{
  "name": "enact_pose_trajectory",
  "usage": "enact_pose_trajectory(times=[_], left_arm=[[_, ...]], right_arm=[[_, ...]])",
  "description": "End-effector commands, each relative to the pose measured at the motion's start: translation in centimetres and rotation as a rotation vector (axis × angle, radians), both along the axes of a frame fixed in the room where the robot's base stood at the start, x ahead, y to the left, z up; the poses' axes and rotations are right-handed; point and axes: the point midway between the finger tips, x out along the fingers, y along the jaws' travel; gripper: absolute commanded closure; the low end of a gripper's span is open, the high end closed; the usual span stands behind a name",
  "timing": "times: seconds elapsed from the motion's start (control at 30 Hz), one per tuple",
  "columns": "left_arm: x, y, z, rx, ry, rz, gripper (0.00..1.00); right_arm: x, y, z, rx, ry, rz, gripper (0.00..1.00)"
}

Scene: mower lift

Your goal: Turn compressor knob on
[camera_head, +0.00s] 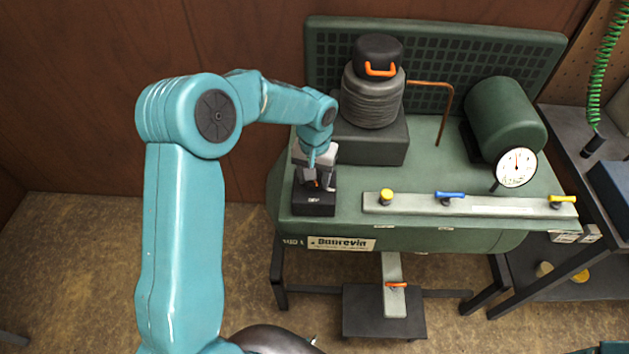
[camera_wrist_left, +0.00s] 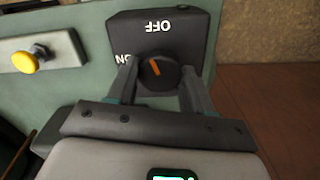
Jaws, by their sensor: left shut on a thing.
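The compressor knob (camera_wrist_left: 158,72) is a round black dial with an orange pointer mark. It sits on a dark switch box (camera_head: 314,201) at the left front of the green compressor. In the left wrist view the box has an OFF label at the top and an ON label at the left, both upside down. The orange mark points toward the upper left, between the two labels. My left gripper (camera_head: 318,183) is over the box with its fingers on either side of the knob, shut on it. In the head view the fingers partly hide the knob.
The compressor's pump (camera_head: 373,95) stands just behind the box. A pressure gauge (camera_head: 516,167) and a pale manifold bar (camera_head: 468,206) with yellow and blue valve handles are to the right. A dark shelf stands further right.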

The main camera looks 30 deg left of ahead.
Motion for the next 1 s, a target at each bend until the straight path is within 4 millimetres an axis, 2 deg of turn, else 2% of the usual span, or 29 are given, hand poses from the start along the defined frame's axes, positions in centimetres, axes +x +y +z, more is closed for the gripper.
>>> enact_pose_trajectory(times=[0.03,0.3,1.0], left_arm=[[0.2,0.1,-0.4,0.002,-0.008,0.044,0.80],[0.2,0.1,-0.3,0.000,-0.009,0.303,0.80],[0.1,0.2,-0.1,-0.001,-0.010,0.950,0.80]], right_arm=[[0.0,0.0,-1.0,0.000,0.000,0.000,0.57],[0.0,0.0,-3.1,0.000,0.000,0.000,0.57],[0.0,0.0,-6.7,0.000,0.000,0.000,0.57]])
